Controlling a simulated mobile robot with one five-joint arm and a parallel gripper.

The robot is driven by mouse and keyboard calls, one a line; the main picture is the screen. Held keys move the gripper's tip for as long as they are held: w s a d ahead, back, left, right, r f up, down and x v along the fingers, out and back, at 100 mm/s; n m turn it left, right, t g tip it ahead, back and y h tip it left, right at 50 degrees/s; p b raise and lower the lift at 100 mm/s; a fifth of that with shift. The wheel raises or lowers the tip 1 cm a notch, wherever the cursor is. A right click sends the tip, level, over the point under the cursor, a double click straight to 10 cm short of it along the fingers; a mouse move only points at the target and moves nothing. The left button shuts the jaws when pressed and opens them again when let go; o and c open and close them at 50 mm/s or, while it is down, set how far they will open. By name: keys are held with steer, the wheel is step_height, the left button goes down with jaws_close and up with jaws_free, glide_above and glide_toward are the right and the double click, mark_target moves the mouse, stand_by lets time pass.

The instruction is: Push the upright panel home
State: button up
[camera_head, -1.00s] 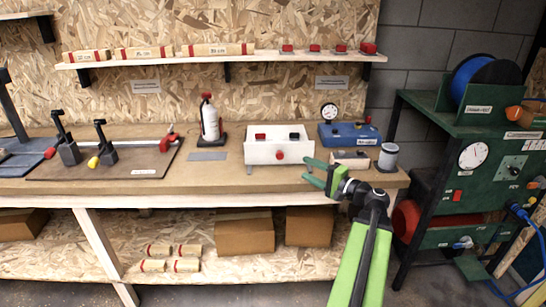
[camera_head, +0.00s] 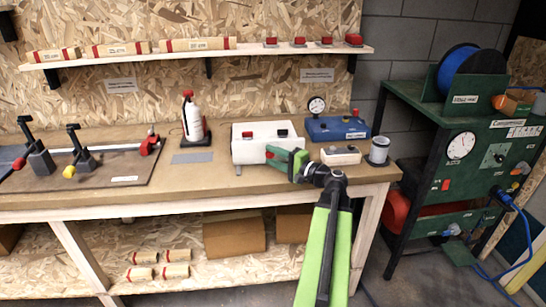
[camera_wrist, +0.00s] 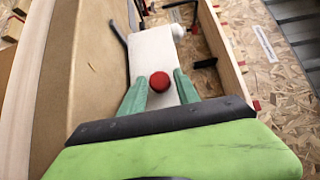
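The white box (camera_head: 250,149) stands upright on the workbench, with a red and a black piece on top. Its white front panel (camera_wrist: 150,50) fills the middle of the wrist view, with a round red knob (camera_wrist: 159,82) standing out from it. My gripper (camera_head: 283,157) is in front of the box's right half and hides part of its face. In the wrist view its two green fingers (camera_wrist: 160,78) are apart, one on each side of the knob, with small gaps visible. I cannot tell whether the fingertips touch the panel.
A blue box with a gauge (camera_head: 335,129), a small pale block (camera_head: 341,155) and a grey cylinder (camera_head: 379,150) stand right of the white box. A white bottle (camera_head: 194,122) stands to its left. A shelf (camera_head: 220,53) runs above the bench.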

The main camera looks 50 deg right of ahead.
jaws_close()
steer(key=shift+s, duration=0.1)
stand_by(1.0)
